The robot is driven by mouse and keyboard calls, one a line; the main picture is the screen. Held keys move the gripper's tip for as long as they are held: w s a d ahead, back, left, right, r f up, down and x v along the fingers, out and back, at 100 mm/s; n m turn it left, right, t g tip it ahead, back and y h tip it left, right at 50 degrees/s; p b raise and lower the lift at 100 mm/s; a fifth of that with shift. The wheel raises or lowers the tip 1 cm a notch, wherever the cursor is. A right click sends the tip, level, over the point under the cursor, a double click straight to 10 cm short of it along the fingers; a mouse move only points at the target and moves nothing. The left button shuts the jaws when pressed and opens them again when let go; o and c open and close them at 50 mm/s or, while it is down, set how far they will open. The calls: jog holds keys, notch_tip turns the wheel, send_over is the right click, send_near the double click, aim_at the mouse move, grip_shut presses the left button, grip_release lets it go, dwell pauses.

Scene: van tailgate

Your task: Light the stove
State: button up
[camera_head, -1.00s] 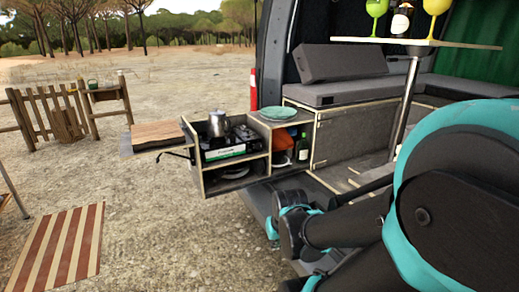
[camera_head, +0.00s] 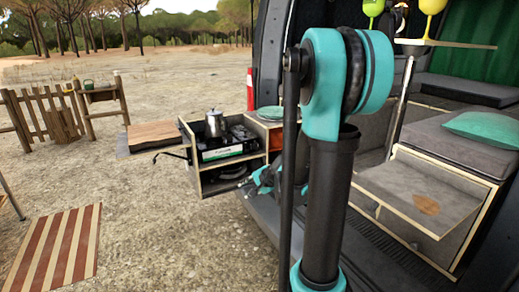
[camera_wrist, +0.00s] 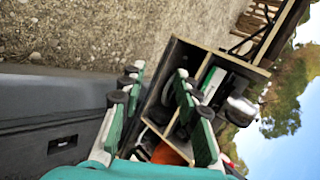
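The stove (camera_head: 229,140) is a dark camping stove with a white and green front label. It sits in the upper compartment of the pull-out kitchen box (camera_head: 195,158) at the van's tailgate. A silver pot (camera_head: 215,123) stands on its left side. No flame shows. My gripper (camera_head: 263,180) is low at the box's front right, partly hidden by my arm. In the wrist view my gripper (camera_wrist: 158,80) is open, with nothing between its green fingers. There the stove (camera_wrist: 211,84) and pot (camera_wrist: 240,110) appear turned sideways, beyond the right finger.
A wooden board (camera_head: 153,136) extends left of the box. Teal plates (camera_head: 269,113) lie on its right part, above an orange item (camera_head: 276,138). A striped mat (camera_head: 55,250) lies on open ground at left.

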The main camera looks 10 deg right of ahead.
jog(key=w+d+m+t+y, duration=0.1)
jog(key=w+d+m+t, duration=0.1)
jog(key=w+m, duration=0.35)
jog(key=m+t+h, duration=0.1)
jog(key=m+t, duration=0.6)
jog(key=m, duration=0.9)
send_near(258, 146)
jog(key=x, duration=0.8)
jog(key=shift+w+a, duration=0.1)
jog(key=shift+w, duration=0.05)
grip_shut()
